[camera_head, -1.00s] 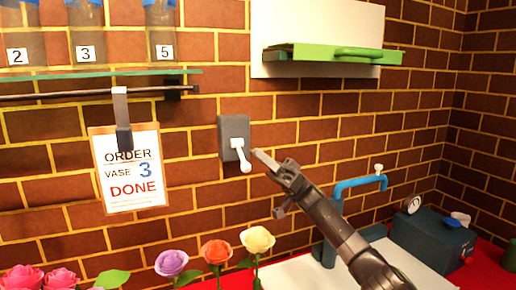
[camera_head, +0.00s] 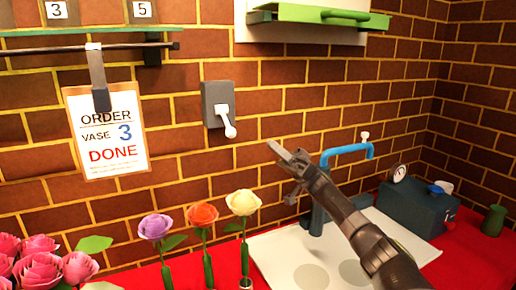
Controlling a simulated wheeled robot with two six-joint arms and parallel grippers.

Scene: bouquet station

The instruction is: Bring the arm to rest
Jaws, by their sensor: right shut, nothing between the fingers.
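My right gripper (camera_head: 287,160) is shut and empty, in front of the brick wall at the middle of the head view. Its arm comes in from the lower right, over the white board. The gripper is to the lower right of a grey wall switch box (camera_head: 214,103) with a white lever (camera_head: 229,124) that points down. A visible gap separates the fingertips from the lever in the picture. My left gripper is not in view.
An order card (camera_head: 107,132) reading "VASE 3 DONE" hangs from a rail. Roses (camera_head: 203,214) stand at the lower left. A blue tap (camera_head: 346,150), a dark teal box with a gauge (camera_head: 418,208) and a green vase (camera_head: 493,220) are on the right. A green shelf (camera_head: 318,17) is above.

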